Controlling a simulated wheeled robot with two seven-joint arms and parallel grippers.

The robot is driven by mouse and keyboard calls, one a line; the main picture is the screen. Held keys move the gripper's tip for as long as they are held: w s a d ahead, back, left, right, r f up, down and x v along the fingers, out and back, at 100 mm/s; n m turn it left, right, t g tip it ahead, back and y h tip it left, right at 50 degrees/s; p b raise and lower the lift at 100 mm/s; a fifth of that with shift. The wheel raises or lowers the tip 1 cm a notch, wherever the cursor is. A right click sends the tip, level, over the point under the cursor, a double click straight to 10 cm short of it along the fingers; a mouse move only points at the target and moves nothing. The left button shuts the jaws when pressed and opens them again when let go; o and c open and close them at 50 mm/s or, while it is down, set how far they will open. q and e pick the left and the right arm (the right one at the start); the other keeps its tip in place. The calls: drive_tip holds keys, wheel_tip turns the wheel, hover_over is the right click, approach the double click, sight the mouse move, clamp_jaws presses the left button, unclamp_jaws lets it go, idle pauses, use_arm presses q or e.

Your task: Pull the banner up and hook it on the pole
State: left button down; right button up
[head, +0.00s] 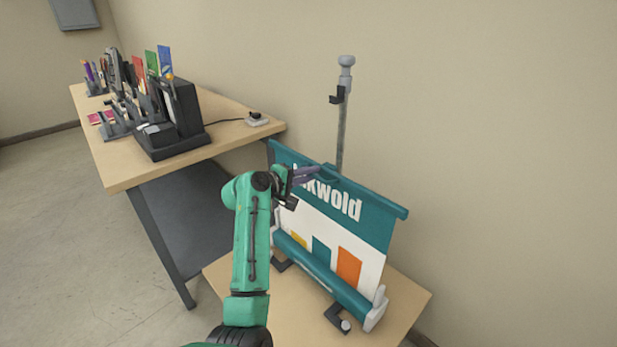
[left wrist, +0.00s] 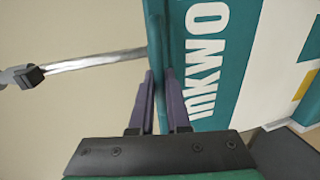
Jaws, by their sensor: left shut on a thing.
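The banner (head: 380,228) is partly pulled up from its teal roller base (head: 330,278) on a low wooden table. Its teal top bar (head: 378,200) slants across in front of the grey pole (head: 342,135). The pole stands upright behind the banner, with a black hook (head: 337,97) near its top, well above the bar. My left gripper (head: 312,175) is shut on the top bar near its middle; in the left wrist view the purple fingers (left wrist: 160,100) sit on either side of the bar. The pole and hook (left wrist: 28,76) also show there. My right gripper is not in view.
A long wooden desk (head: 120,175) stands at the left with a black machine (head: 172,115), pen holders and cards. Black feet (head: 338,318) stick out from the roller base. The wall behind is bare.

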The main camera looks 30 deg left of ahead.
use_arm(q)
wheel_tip(320, 180, up, 20)
drive_tip(key=p, duration=1.4)
drive_tip(key=shift+p, duration=0.3)
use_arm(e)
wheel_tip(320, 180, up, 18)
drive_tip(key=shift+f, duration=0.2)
use_arm(q)
drive_tip(key=c, duration=0.9)
unclamp_jaws()
drive_tip(key=shift+w+f, duration=0.1)
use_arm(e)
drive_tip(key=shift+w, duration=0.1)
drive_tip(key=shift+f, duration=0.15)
use_arm(q)
drive_tip(key=shift+b+v, duration=2.1)
drive_tip(key=shift+v, duration=5.15)
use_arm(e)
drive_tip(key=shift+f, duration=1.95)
